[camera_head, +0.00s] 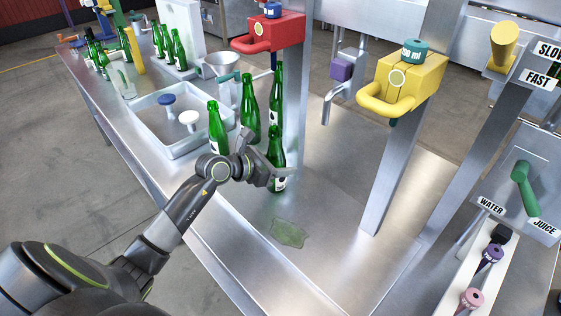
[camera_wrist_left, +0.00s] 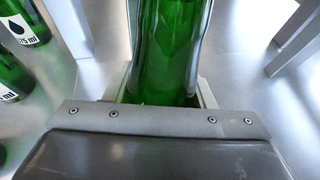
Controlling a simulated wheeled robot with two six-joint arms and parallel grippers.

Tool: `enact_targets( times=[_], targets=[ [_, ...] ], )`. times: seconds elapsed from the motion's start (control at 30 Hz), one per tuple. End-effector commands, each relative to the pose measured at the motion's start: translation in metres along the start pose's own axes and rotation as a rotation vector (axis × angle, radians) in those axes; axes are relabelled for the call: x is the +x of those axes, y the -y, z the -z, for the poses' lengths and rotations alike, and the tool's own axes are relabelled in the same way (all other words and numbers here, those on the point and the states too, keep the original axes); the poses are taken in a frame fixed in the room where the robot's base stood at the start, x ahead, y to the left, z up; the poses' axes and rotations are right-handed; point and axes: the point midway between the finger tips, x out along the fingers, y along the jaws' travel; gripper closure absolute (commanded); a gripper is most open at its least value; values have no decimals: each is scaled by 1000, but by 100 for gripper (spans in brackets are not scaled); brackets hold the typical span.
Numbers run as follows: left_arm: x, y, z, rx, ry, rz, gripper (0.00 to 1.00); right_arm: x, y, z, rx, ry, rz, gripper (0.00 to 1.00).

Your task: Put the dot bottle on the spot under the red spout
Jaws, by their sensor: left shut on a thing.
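My left gripper (camera_head: 266,174) is shut on a green bottle (camera_head: 277,148), which is upright on or just above the steel table. The bottle's dark green glass fills the middle of the left wrist view (camera_wrist_left: 168,50). Its white label is partly seen in the head view, and I cannot read its mark. The red spout unit (camera_head: 272,36) is mounted behind, above and slightly left of the held bottle. Two green bottles (camera_head: 250,112) and (camera_head: 276,92) stand below it, and another (camera_head: 217,130) stands to the left. The spot under the red spout is not clearly visible. My right gripper is out of view.
A steel post rises just behind the held bottle. A yellow spout unit (camera_head: 402,82) is at the right. A flat translucent green patch (camera_head: 287,233) lies on the table in front. The table centre right is clear.

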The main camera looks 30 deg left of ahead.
Motion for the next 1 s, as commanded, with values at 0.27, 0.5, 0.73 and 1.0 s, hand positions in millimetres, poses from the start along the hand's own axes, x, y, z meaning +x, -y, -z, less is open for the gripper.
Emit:
enact_targets(
  times=[0.27, 0.5, 0.73, 1.0],
  targets=[
    [1, 0, 2, 2, 2, 0, 79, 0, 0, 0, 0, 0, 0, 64],
    [2, 0, 6, 0, 0, 0, 37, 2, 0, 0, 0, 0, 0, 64],
    [2, 0, 5, 0, 0, 0, 29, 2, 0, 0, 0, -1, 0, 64],
    [-5, -1, 4, 4, -1, -2, 29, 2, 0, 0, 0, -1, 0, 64]
  ],
)
